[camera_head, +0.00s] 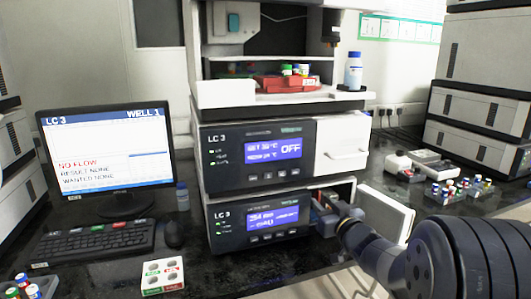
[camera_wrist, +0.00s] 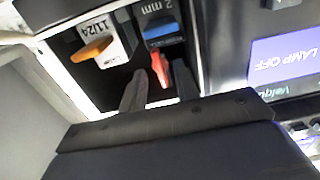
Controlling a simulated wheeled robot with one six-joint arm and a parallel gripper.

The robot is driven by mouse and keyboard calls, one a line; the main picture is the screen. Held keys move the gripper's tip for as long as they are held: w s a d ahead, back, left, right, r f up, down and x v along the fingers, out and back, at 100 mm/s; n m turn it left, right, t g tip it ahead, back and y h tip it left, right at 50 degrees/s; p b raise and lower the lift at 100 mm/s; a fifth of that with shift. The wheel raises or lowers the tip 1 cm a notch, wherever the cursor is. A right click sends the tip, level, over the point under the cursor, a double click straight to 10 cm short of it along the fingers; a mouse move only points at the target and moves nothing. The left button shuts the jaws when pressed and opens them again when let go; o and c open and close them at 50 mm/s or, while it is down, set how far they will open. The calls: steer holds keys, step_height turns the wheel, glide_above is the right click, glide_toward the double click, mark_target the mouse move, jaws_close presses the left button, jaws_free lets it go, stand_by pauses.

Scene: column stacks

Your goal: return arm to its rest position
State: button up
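My gripper (camera_wrist: 160,74) is at the open bay of the lower LC 3 module (camera_head: 262,224). In the wrist view its two dark fingers stand apart, one on each side of a narrow red tab (camera_wrist: 160,67). Small gaps seem to show beside the tab, so the fingers look open around it. My arm comes in from the lower right in the head view, bent low in front of the bay. The fingertips are hard to make out there.
The module's white door (camera_head: 385,213) stands open right beside my wrist. A monitor (camera_head: 110,152) stands left; vial racks (camera_head: 458,190) stand right.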

steer(key=shift+w+a, duration=0.15)
steer(key=shift+w, duration=0.3)
steer(key=shift+s, duration=0.15)
